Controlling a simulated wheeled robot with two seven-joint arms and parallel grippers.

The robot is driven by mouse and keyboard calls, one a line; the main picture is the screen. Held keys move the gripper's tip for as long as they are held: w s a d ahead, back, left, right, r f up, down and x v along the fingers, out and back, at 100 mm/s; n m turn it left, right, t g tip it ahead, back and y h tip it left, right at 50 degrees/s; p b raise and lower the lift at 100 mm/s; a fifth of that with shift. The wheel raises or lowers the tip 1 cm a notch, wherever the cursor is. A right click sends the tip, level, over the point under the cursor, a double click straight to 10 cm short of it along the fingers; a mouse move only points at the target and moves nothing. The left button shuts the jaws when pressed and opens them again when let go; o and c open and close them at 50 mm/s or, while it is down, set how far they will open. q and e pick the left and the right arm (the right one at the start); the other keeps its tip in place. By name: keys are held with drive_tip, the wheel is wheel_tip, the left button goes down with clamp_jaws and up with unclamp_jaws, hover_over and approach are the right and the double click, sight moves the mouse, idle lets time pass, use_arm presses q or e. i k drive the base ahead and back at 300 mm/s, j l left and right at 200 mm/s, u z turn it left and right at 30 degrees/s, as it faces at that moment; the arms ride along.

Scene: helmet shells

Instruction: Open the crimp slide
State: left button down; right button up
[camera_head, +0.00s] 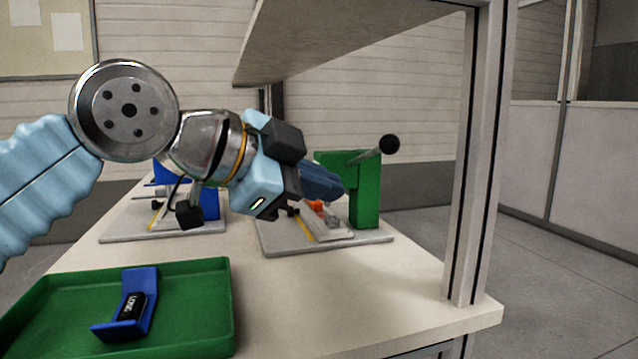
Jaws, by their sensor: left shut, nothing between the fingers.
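A green crimp-like fixture (365,195) stands on a grey base plate on the table. A lever with a black ball knob (388,144) sticks out from its upper part, toward the right. A light grey slide-like piece (330,228) with an orange part (316,206) lies low beside the green upright; I cannot tell for certain whether this is the crimp slide or how far it is open. My left gripper (338,190) is shut and empty, its dark blue fingers pointing right, in front of the green fixture's left side in the picture. It hides part of the fixture. Contact cannot be told. My right gripper is out of view.
A blue fixture (211,203) on another grey plate stands to the left, partly behind my arm. A green tray (215,318) at the front left holds a blue bracket with a black block (131,306). A shelf (330,45) overhangs, with a metal post (474,160) at right. The front-middle tabletop is clear.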

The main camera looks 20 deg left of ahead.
sight(321, 231)
drive_tip(key=k, duration=1)
